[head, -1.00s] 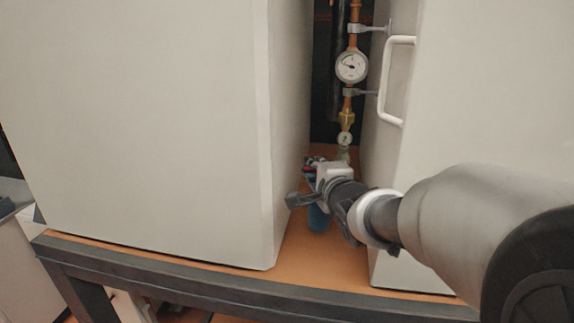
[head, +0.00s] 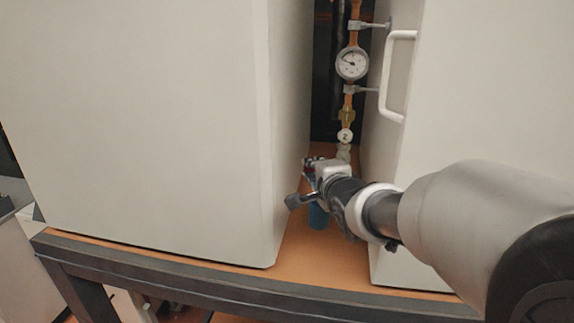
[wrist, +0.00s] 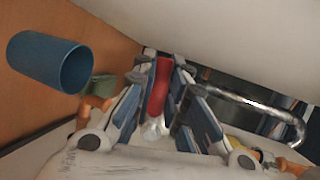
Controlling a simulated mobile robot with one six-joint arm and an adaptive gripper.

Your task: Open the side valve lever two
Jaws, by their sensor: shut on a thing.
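The red lever (wrist: 161,82) of the side valve shows in the wrist view between the two fingers of my gripper (wrist: 158,66). The fingers are shut on it, one on each side. A shiny metal end shows below the red part. In the head view my gripper (head: 313,168) reaches into the gap between two white cabinets, just above an orange-brown surface. The lever is too small and too covered there to tell its angle.
A blue cylinder (head: 318,215) stands below my gripper; it also shows in the wrist view (wrist: 48,62). The left cabinet (head: 150,120) is close to my gripper. A white handle (head: 387,85) sits on the right cabinet (head: 490,90). A pipe with a gauge (head: 352,63) rises behind.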

